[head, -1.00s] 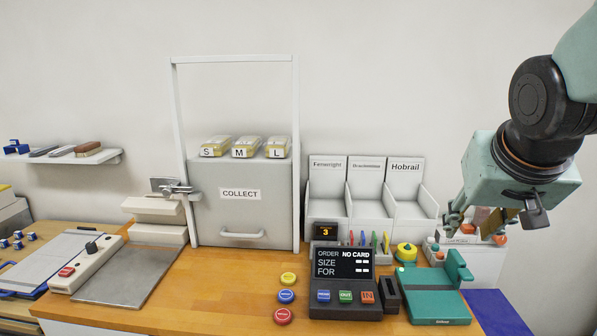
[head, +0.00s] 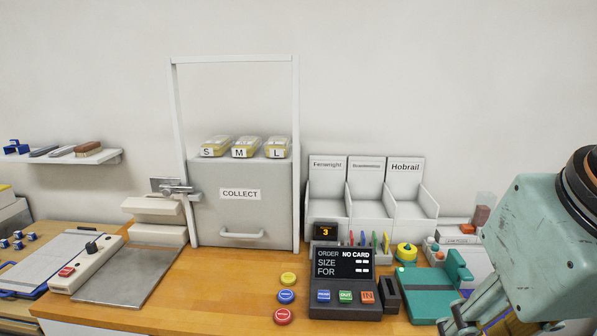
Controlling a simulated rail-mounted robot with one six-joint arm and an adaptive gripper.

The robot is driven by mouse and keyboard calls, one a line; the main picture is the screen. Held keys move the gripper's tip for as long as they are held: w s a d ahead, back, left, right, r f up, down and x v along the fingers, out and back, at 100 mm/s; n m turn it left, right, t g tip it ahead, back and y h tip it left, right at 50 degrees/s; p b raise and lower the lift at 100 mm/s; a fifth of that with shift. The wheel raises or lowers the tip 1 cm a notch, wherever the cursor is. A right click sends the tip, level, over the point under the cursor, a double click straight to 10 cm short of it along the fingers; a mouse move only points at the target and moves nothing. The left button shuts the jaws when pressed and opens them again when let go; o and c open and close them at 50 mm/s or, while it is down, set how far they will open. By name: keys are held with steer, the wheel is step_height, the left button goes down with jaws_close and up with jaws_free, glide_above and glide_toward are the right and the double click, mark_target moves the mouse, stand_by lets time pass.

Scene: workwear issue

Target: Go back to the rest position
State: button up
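My gripper (head: 468,318) is at the bottom right of the head view, at the end of my pale green arm. Its fingers point down and left and run toward the lower picture edge, so their tips are partly cut off. I cannot tell how far apart they are. No held object shows. The gripper covers part of the blue mat area and the right side of the teal fixture (head: 430,303).
The order console (head: 343,306) and three round buttons (head: 286,297) stand left of my gripper. The grey COLLECT cabinet (head: 240,215), white named bins (head: 367,208) and wall shelf (head: 65,158) are behind and left.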

steer(key=shift+s+a+f, duration=0.1)
steer(key=shift+s+a, duration=0.15)
steer(key=shift+s, duration=0.45)
steer(key=shift+s+a+f, duration=0.1)
steer(key=shift+s+a, duration=0.15)
steer(key=shift+s, duration=0.4)
steer(key=shift+d, duration=0.15)
stand_by(0.4)
